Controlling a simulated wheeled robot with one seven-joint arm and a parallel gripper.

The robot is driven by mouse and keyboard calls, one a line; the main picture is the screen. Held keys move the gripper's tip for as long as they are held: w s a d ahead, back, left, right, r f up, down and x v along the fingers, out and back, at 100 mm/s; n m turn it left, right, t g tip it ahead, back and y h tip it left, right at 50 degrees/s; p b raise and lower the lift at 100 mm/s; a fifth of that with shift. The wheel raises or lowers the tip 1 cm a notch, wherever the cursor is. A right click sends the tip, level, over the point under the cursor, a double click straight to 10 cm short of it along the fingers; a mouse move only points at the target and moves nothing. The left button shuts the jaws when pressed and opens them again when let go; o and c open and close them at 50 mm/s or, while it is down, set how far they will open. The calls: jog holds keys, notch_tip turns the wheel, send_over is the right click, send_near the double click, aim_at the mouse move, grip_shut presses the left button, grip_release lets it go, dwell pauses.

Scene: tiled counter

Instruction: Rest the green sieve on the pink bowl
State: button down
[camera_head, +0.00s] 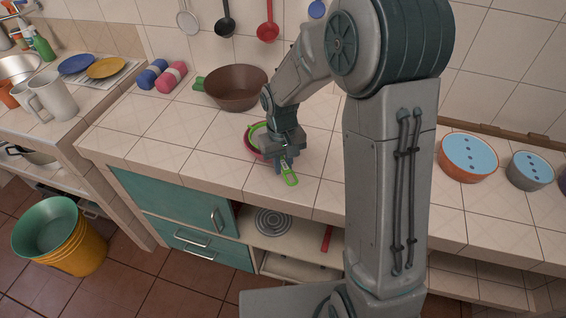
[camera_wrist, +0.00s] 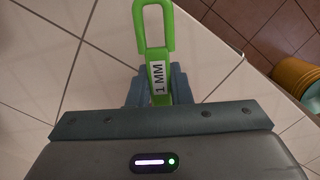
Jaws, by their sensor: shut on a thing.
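My gripper (camera_head: 284,164) is shut on the handle of the green sieve (camera_head: 290,179). In the wrist view the green handle (camera_wrist: 154,40), with a "1 MM" label, sticks out from between the fingers (camera_wrist: 160,88). The sieve's round part shows as a green rim behind my gripper in the head view. The pink bowl (camera_head: 250,148) is on the counter there, mostly hidden by the sieve and my gripper. The green rim appears at or over the bowl's opening; I cannot tell whether they touch.
A brown pan (camera_head: 234,88) with a green handle stands behind the bowl. Pink (camera_head: 170,78) and blue (camera_head: 152,75) rolls lie at the back left. The tiled counter (camera_head: 190,140) is clear left of the bowl.

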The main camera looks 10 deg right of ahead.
jog(key=c, duration=1.2)
grip_release()
jog(key=shift+c, duration=0.2)
notch_tip(320, 180, up, 14)
jog(key=b, duration=0.1)
jog(key=shift+w+a+f, duration=0.15)
jog(key=shift+w, duration=0.3)
